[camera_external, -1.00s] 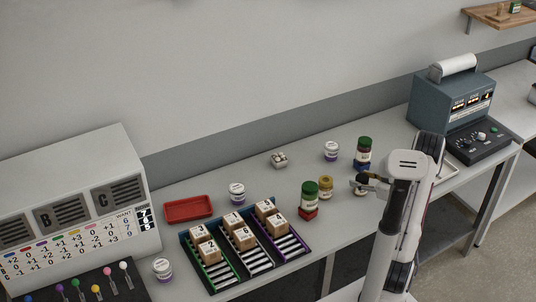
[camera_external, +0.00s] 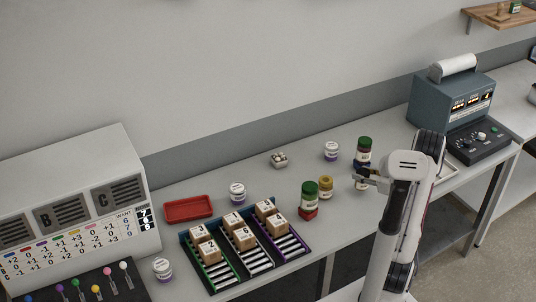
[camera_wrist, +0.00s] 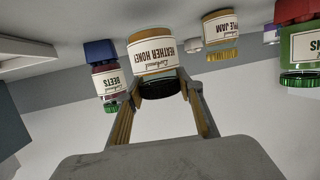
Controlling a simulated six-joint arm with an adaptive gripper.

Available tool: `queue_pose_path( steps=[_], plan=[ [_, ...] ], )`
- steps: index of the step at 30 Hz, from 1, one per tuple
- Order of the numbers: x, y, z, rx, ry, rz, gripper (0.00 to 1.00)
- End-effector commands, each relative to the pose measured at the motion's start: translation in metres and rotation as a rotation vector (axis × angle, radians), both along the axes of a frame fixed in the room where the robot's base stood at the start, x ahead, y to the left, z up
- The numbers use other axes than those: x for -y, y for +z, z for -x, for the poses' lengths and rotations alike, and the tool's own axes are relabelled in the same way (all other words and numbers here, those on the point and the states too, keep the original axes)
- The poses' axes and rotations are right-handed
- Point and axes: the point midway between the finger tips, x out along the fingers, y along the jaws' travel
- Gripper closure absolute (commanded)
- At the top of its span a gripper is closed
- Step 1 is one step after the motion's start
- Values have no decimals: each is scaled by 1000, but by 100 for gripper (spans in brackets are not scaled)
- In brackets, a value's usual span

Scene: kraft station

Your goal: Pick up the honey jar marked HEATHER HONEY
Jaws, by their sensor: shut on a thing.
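The honey jar marked HEATHER HONEY (camera_wrist: 155,55) shows upside down in the wrist view, amber with a cream label and a dark lid. My gripper (camera_wrist: 163,88) is shut on it at the lid end, one finger on each side. In the external view my gripper (camera_external: 362,174) is over the right part of the bench, in front of the green-lidded jar. The honey jar is largely hidden there by my gripper and arm.
The BEETS jar (camera_wrist: 106,82) on a blue block stands close beside the honey jar. A yellow-lidded jam jar (camera_external: 326,187) and a green-lidded jar on a red block (camera_external: 309,197) stand left of my gripper. The blue-grey machine (camera_external: 452,98) is to the right.

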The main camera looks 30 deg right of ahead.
Motion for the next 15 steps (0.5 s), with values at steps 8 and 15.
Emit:
queue_pose_path(
  steps=[8, 15],
  plan=[
    [1, 36, -1, 5, 0, 3, 95],
    [1, 60, -1, 5, 0, 2, 95]
  ],
)
